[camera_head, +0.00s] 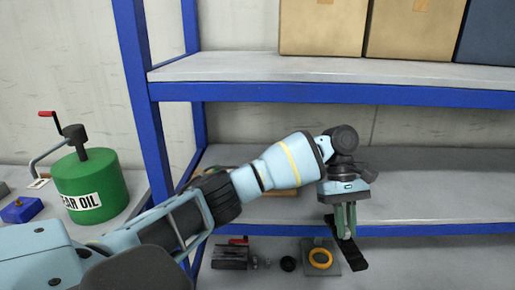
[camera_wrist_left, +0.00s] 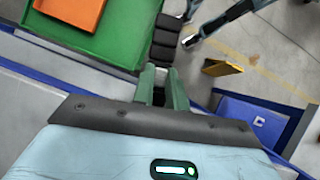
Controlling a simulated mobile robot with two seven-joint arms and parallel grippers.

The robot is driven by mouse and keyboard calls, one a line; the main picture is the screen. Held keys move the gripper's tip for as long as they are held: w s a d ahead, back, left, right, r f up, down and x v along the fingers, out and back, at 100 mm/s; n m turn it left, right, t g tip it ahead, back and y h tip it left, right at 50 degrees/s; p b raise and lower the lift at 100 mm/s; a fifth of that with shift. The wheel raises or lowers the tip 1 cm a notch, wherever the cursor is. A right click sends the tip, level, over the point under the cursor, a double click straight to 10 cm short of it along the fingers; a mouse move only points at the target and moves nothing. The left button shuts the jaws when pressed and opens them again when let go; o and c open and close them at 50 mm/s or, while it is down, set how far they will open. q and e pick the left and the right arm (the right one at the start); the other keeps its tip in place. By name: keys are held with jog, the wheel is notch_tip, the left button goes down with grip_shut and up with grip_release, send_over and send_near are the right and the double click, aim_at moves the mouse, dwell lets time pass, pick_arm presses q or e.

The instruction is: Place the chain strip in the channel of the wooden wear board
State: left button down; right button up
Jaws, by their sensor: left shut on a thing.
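My left gripper (camera_head: 345,222) points down in front of the shelf, its green fingers shut on the black chain strip (camera_head: 352,254). The strip hangs below the fingertips, tilted, clear of the shelf. In the left wrist view the fingers (camera_wrist_left: 161,90) close on the strip, whose dark segments (camera_wrist_left: 163,42) extend away beyond them. A brown, wood-coloured piece (camera_head: 285,193) lies on the middle shelf, mostly hidden behind my left arm. It may be the wooden wear board; its channel cannot be seen. My right gripper is not in view.
The blue-framed shelf (camera_head: 330,94) has cardboard boxes (camera_head: 322,25) on top. A green gear oil can (camera_head: 88,185) stands left. The middle shelf's right side is clear.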

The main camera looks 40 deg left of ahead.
pick_arm(q)
jog(key=w+a+r+n+t, duration=0.25)
jog(key=a+n, duration=0.25)
jog(key=a, duration=0.6)
jog(key=w+a+r+n+t+p, duration=0.1)
jog(key=a+r+n+t, duration=0.2)
jog(key=a+n, duration=0.5)
jog(key=w+a+r+n+t, duration=0.2)
jog(key=a+r+n, duration=0.1)
jog(key=a, duration=1)
jog(key=shift+s+d+f, duration=0.1)
jog(key=shift+d+f, duration=0.05)
jog(key=shift+f, duration=1.6)
jog(key=shift+s+d+f, duration=0.1)
jog(key=shift+d+f, duration=0.05)
jog(key=shift+f, duration=1.55)
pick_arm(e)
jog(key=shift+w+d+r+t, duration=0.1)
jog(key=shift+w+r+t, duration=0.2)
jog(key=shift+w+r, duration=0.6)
pick_arm(q)
jog(key=shift+w+f, duration=0.1)
jog(key=shift+f, duration=0.45)
jog(key=c, duration=1.3)
grip_release()
jog(key=shift+f, duration=0.1)
